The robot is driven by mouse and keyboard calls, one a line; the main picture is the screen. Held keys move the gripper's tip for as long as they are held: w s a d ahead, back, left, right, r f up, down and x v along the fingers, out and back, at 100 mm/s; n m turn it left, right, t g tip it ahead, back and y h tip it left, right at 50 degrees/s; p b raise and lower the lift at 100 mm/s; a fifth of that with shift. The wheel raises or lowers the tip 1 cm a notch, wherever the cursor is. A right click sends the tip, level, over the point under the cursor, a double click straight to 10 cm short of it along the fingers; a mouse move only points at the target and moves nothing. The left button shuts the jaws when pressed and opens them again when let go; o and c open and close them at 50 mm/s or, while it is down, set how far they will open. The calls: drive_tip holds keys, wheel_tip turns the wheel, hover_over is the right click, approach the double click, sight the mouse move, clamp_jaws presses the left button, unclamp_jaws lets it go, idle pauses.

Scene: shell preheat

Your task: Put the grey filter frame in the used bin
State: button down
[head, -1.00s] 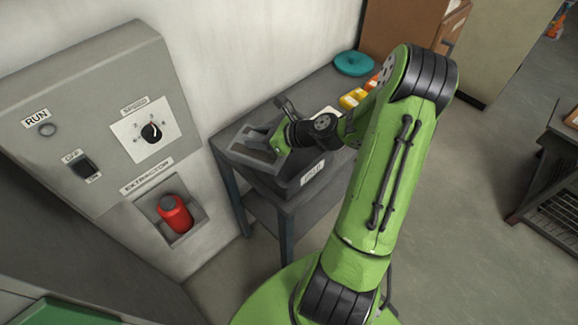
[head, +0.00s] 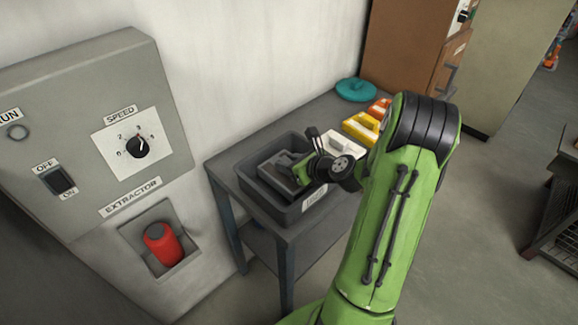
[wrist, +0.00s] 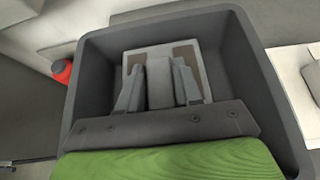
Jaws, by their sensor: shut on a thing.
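The grey filter frame (head: 278,179) is inside the dark grey used bin (head: 262,203), which stands on the side table and has a white label on its front. In the wrist view the frame (wrist: 205,78) shows brown panels, and the bin's walls (wrist: 250,75) surround it. My gripper (head: 297,169) reaches down into the bin. Its fingers (wrist: 160,88) are shut on a grey raised part in the middle of the frame. I cannot tell whether the frame touches the bin floor.
White (head: 344,148), yellow (head: 362,127) and orange (head: 379,107) items and a teal ring (head: 355,90) lie behind the bin on the table (head: 222,166). A grey extractor panel (head: 95,120) and a red knob (head: 162,243) are at the left.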

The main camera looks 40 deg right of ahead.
drive_tip(key=shift+r, duration=0.15)
drive_tip(key=shift+f, duration=0.55)
drive_tip(key=c, duration=0.8)
unclamp_jaws()
